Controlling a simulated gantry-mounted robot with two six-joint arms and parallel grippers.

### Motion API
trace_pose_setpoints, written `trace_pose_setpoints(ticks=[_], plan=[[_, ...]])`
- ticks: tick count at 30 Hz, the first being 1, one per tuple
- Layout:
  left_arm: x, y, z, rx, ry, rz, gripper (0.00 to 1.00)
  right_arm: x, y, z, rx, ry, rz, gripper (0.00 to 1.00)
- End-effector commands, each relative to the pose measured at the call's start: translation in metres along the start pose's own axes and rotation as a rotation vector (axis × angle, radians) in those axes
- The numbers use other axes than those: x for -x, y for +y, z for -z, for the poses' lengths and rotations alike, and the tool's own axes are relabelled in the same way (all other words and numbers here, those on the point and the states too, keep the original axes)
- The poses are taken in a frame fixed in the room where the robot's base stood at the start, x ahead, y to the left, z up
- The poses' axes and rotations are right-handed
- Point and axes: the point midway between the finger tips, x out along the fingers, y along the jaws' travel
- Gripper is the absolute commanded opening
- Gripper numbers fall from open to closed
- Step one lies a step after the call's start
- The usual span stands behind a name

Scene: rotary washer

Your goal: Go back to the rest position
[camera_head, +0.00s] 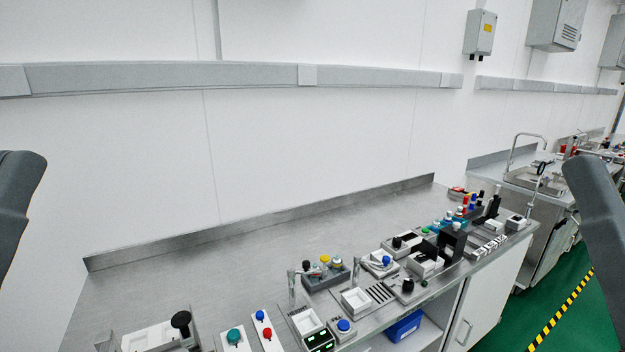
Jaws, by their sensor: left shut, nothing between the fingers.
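A dark grey part of my left arm (14,205) stands at the left edge of the head view, cut off by the frame. A dark grey part of my right arm (602,215) stands at the right edge, also cut off. Both are apart from the bench and the things on it. No fingertips of either gripper show in this view. The metal workbench (200,275) lies between the two arm parts, with no arm over it.
Small devices line the bench's front: a black knob (181,321), a green button (233,336), a red button (267,333) and a blue button (344,325). A dark tray (325,277) stands behind. A sink (530,178) is at right. The bench's back left is clear.

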Motion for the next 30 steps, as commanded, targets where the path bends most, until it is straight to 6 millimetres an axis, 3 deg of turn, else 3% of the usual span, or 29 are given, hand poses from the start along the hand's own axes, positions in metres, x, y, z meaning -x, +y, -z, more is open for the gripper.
trace_pose_setpoints(ticks=[1, 5, 18, 21, 25, 30], plan=[[-0.033, 0.0, 0.033, -0.004, 0.007, 0.001, 0.0, -0.033, 0.0, 0.034, 0.0, 0.008, 0.0, 0.5], [-0.07, -0.001, 0.066, -0.007, 0.006, 0.003, 0.0, -0.07, 0.0, 0.069, 0.0, 0.009, 0.0, 0.5], [-0.223, -0.001, 0.207, -0.01, 0.004, 0.004, 0.0, -0.222, 0.001, 0.211, 0.0, 0.008, 0.0, 0.5], [-0.25, -0.001, 0.233, -0.011, 0.004, 0.004, 0.0, -0.249, 0.001, 0.237, 0.0, 0.009, 0.0, 0.5], [-0.27, -0.001, 0.251, -0.011, 0.004, 0.005, 0.0, -0.269, 0.001, 0.255, 0.0, 0.008, 0.0, 0.5], [-0.273, -0.001, 0.254, -0.011, 0.004, 0.005, 0.0, -0.272, 0.001, 0.257, 0.0, 0.008, 0.0, 0.5]])
